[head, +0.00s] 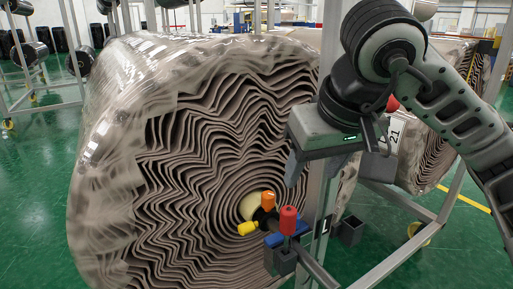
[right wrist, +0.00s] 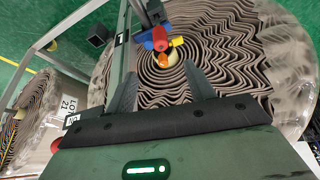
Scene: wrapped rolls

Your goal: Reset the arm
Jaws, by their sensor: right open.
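My right arm (head: 450,105) comes in from the right in the head view. Its gripper (head: 303,178) hangs in front of the right side of a large plastic-wrapped roll (head: 190,150), by a grey metal post. In the right wrist view the two dark fingers (right wrist: 160,75) are spread, with nothing between them. They point towards the roll's face (right wrist: 225,65). My left gripper is not in view.
Red (head: 288,220), orange (head: 268,201), yellow (head: 247,228) and blue parts sit by the roll's core on a dark bar. The metal post (head: 325,120) stands close to my gripper. Another wrapped roll (head: 425,150) is behind my arm. Green floor (head: 35,150) is open at left.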

